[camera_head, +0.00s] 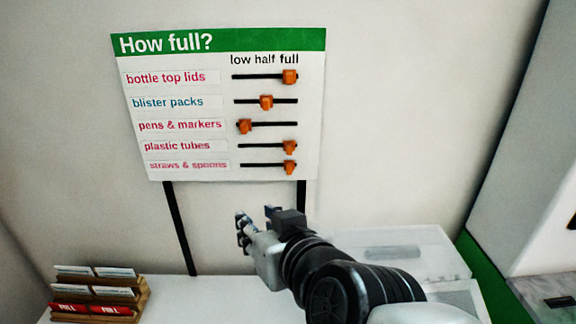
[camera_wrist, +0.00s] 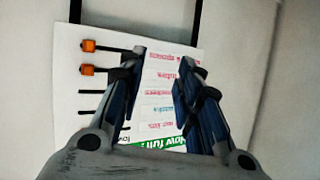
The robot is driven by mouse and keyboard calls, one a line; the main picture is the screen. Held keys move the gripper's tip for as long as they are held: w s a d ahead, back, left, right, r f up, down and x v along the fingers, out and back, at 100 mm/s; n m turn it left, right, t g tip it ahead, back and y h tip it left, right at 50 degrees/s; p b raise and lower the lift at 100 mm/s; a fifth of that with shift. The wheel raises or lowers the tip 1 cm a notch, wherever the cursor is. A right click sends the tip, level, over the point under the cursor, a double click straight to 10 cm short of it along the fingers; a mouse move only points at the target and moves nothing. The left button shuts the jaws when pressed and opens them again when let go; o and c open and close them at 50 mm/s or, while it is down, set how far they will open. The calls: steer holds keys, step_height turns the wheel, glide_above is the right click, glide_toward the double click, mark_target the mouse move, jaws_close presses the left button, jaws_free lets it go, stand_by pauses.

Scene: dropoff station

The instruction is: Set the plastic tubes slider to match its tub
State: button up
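The "How full?" board (camera_head: 220,105) stands upright against the wall, with a slider on each of its labelled rows. The plastic tubes slider (camera_head: 289,147) is an orange knob near the full end of its black slot. In the wrist view the board appears upside down, and that knob (camera_wrist: 86,70) is left of the fingers, second from the top. My gripper (camera_head: 256,220) is below the board's lower edge, apart from it. In the wrist view its fingers (camera_wrist: 160,65) are spread with nothing between them. The plastic tubes tub cannot be identified.
The straws & spoons knob (camera_head: 289,168) sits just below, also near full. The pens & markers knob (camera_head: 244,127) is at low. A card rack (camera_head: 100,295) stands at the table's left. A clear plastic tub (camera_head: 400,250) is partly behind my arm. Black posts (camera_head: 179,230) support the board.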

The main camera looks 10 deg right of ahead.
steer(key=w+d+r+m+t+h+b, duration=0.1)
steer(key=w+t+h+b, duration=0.1)
steer(key=w+t, duration=0.1)
steer(key=m+t+h+p, duration=0.2)
steer(key=m+h+p, duration=0.1)
steer(key=h+p, duration=0.3)
glide_toward(289, 150)
steer(key=y+p, duration=0.1)
steer(key=w, duration=0.3)
steer(key=w+d, duration=0.1)
steer(key=w, duration=0.2)
steer(key=w+d, duration=0.1)
steer(key=w, duration=0.2)
steer(key=shift+d+r+b, duration=0.2)
steer(key=shift+d+b, duration=0.05)
steer(key=shift+b, duration=0.1)
steer(key=shift+c, duration=0.2)
jaws_close()
steer(key=shift+a, duration=0.1)
